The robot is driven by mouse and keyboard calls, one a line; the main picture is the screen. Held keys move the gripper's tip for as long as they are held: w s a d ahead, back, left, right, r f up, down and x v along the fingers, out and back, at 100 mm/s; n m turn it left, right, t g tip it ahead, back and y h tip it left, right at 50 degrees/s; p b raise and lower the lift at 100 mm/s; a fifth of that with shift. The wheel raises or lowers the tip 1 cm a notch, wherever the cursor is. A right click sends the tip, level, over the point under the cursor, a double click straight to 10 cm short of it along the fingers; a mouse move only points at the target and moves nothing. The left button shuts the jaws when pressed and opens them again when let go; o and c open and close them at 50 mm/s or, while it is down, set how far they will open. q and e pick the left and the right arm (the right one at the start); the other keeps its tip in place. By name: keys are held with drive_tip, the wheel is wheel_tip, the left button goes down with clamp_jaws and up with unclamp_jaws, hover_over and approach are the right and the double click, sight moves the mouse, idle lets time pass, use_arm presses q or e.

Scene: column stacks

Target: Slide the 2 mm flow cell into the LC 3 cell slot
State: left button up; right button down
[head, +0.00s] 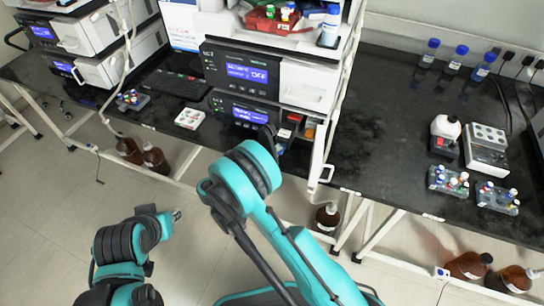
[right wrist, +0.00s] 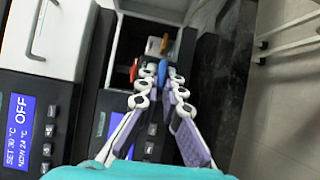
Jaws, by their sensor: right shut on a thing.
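My right gripper (right wrist: 160,78) is shut on a small blue piece (right wrist: 162,72), likely the flow cell, between its fingertips. No label on it is readable. The fingertips are at the open bay (right wrist: 152,45) of an LC unit, where red and orange pieces also show; I cannot tell whether the blue piece is inside a slot. In the head view my right gripper (head: 275,134) is mostly hidden behind my own arm, at the lower unit's bay (head: 310,130). My left gripper (head: 177,215) is low at the left, away from the bench; its fingers are too small to judge.
The upper LC unit's display (head: 246,73) reads OFF. Vial racks (head: 448,180) and blue-capped bottles (head: 455,60) stand at right. The black bench (head: 385,120) between is clear.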

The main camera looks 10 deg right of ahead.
sight(284, 132)
drive_tip(key=shift+w+d, duration=0.95)
drive_tip(key=shift+w, duration=0.45)
drive_tip(key=shift+w+d, duration=0.95)
drive_tip(key=shift+w, duration=0.45)
drive_tip(key=shift+w+d, duration=0.95)
drive_tip(key=shift+w, duration=0.45)
drive_tip(key=shift+f, duration=0.1)
drive_tip(key=c, duration=1.6)
unclamp_jaws()
drive_tip(key=v, duration=1.2)
drive_tip(key=shift+s+a+f, duration=0.1)
